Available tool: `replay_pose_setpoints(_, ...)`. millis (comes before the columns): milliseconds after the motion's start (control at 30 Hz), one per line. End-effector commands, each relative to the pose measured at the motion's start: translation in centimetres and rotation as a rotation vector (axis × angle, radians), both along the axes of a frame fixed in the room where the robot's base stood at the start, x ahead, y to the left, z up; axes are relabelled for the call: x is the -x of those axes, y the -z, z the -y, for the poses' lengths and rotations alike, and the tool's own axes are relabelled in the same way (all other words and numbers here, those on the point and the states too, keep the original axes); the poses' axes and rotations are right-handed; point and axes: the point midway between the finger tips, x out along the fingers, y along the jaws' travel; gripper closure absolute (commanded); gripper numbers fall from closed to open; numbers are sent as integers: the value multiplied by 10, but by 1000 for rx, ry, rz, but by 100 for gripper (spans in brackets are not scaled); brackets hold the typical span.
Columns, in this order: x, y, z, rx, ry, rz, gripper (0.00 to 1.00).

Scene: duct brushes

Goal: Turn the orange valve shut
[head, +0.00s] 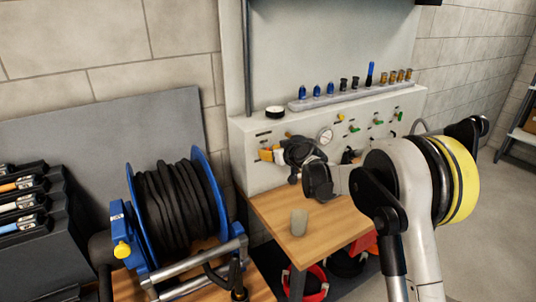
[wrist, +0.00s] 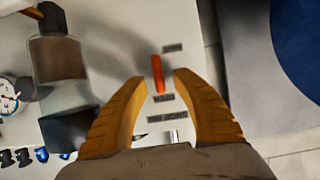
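The orange valve (wrist: 157,74) shows in the wrist view as a slim handle on the pale panel, nearly upright in the picture with a slight tilt. My gripper (wrist: 160,80) is open, with its two yellow-orange fingers on either side of the handle's lower part. A gap shows on both sides, so the fingers do not appear to grip it. In the head view my gripper (head: 268,154) is at the left end of the panel's front. There I cannot clearly tell the valve from the orange fingers and my wrist.
The white panel (head: 245,180) carries a gauge (head: 326,135), small green and red valves, and a rack (head: 352,97) of fittings on top. A grey cup (head: 299,222) stands on the wooden bench (head: 340,225) below. A blue hose reel (head: 180,205) stands left.

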Motion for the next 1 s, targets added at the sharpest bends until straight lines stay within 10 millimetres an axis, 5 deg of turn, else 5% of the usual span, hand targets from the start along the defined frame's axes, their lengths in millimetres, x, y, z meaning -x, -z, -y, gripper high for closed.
replay_pose_setpoints(367, -5, 2, -4, 0, 0, 0, 67)
replay_pose_setpoints(500, -5, 2, -4, 1, 0, -1, 100)
replay_pose_setpoints(1000, -6, 3, -3, -38, 0, -27, 100)
